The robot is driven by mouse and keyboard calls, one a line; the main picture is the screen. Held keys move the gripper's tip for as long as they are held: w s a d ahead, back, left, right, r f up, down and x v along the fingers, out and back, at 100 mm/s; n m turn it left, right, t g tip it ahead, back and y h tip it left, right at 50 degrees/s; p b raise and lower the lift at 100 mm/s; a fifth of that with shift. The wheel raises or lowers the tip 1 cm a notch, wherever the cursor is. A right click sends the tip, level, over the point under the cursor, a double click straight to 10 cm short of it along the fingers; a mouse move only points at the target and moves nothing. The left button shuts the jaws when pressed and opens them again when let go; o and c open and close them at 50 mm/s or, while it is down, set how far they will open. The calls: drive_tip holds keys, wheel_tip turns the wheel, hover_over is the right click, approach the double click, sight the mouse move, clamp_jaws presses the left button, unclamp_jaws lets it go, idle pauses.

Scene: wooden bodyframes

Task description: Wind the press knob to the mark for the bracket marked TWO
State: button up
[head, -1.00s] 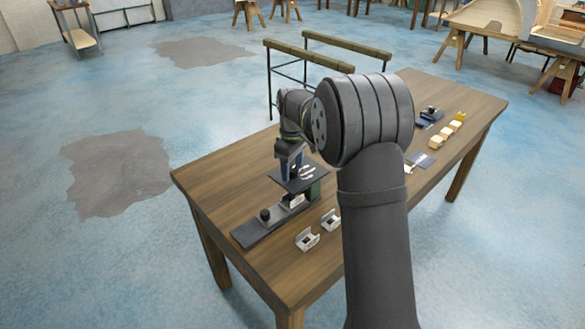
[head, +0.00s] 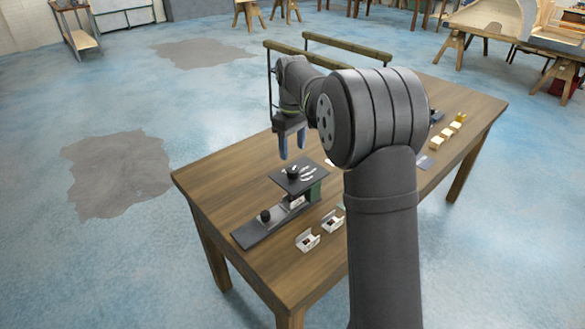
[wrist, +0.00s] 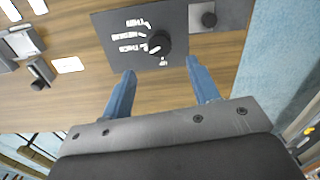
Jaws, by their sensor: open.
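The press knob (head: 292,171) is a black round knob on a dark dial plate (head: 313,184) at the top of the press. In the wrist view the knob (wrist: 157,42) has white markings fanned around its left and lower sides; their words and the pointer's exact setting are too small to read surely. My gripper (head: 292,154) is open and empty, its blue fingers above the knob, apart from it. Two pale brackets (head: 307,240) (head: 332,220) lie on the table in front of the press; which one is marked TWO cannot be read.
The press's dark base (head: 250,233) runs to the left, with a second black knob (head: 265,215) on it. Wooden blocks (head: 445,140) stand along the table's right part. A rack with two rails (head: 320,48) stands behind.

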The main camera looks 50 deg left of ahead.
sight(293, 169)
wheel_tip(293, 169, down, 8)
drive_tip(key=shift+f, duration=0.1)
drive_tip(key=shift+c, duration=0.2)
